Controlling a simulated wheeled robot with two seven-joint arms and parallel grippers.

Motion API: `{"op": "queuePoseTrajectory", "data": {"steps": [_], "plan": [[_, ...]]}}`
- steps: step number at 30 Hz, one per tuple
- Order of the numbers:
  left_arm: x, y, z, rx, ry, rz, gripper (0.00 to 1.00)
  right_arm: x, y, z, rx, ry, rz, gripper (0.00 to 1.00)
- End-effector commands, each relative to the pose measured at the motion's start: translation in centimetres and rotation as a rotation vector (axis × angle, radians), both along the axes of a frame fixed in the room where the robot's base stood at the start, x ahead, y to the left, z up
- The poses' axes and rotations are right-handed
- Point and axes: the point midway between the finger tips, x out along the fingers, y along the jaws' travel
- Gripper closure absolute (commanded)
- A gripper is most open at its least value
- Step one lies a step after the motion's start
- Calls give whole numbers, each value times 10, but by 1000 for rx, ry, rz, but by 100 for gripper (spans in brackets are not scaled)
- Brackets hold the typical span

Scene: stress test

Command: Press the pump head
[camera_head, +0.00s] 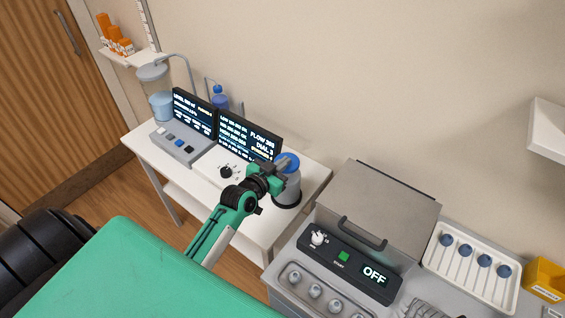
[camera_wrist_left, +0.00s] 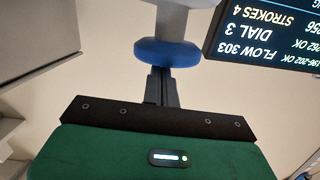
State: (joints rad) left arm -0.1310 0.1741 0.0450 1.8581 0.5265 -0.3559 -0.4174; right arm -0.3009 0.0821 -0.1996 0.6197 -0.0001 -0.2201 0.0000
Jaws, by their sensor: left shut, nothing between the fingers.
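The pump is a grey cylinder (camera_head: 287,188) on a dark round base, with a blue round pump head (camera_head: 289,161) on top, at the right end of the white table. In the left wrist view, which is upside down, the blue pump head (camera_wrist_left: 167,53) sits on a pale stem. My left gripper (camera_head: 272,171) is at the pump, beside the head in the picture. Its dark fingers (camera_wrist_left: 161,84) are together and empty, with the tips at the head's top edge; I cannot tell whether they touch. My right gripper is not in view.
A screen (camera_head: 249,138) behind the pump reads flow 303, dial 3, strokes 4. A dial (camera_head: 226,172) sits left of my gripper. A grey lidded machine (camera_head: 377,205) showing OFF stands close on the right. A green surface (camera_head: 130,270) fills the lower left.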

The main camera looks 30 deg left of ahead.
Motion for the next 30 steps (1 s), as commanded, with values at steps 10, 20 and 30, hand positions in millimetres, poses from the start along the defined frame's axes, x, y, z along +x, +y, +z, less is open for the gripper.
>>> {"op": "queuePoseTrajectory", "data": {"steps": [10,20,30], "plan": [[0,1,-21,1,1,0,100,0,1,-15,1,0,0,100],[0,0,-37,-1,3,-1,100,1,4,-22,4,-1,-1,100],[2,0,-28,0,4,-2,100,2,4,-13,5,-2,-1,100]]}}
